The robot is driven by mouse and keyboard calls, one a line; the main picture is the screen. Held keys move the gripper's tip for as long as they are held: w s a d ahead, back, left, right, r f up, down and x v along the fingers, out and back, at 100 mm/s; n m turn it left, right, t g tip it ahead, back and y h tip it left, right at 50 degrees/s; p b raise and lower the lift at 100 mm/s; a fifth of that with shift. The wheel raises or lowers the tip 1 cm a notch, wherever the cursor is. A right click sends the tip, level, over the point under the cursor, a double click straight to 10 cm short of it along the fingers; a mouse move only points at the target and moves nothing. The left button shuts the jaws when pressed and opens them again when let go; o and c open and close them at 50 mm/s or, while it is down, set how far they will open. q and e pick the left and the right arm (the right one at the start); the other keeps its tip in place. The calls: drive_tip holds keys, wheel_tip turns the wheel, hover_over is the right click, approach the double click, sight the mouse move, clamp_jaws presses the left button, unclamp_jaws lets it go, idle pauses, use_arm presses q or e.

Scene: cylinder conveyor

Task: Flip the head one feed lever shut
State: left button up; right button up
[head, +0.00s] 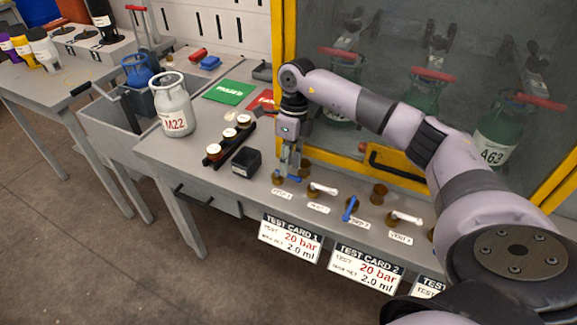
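The head one feed lever (294,179) is the small blue handle at the left end of the lever row, behind a label that seems to read FEED 1. It is partly hidden by my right gripper (289,174). That gripper points straight down with its fingertips at the lever, close to or touching it. The fingers are small here, and I cannot tell whether they are closed on the handle. The arm reaches in from the right. My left gripper is out of view.
To the right are a white lever (322,189), a second blue lever (349,209) and another white lever (405,217). A black bin (246,163) and a grey cylinder marked M22 (174,106) stand left. A yellow-framed glass enclosure (335,160) rises behind.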

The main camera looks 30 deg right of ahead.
wheel_tip(320, 180, up, 8)
drive_tip(key=shift+a, duration=0.1)
idle(0.6)
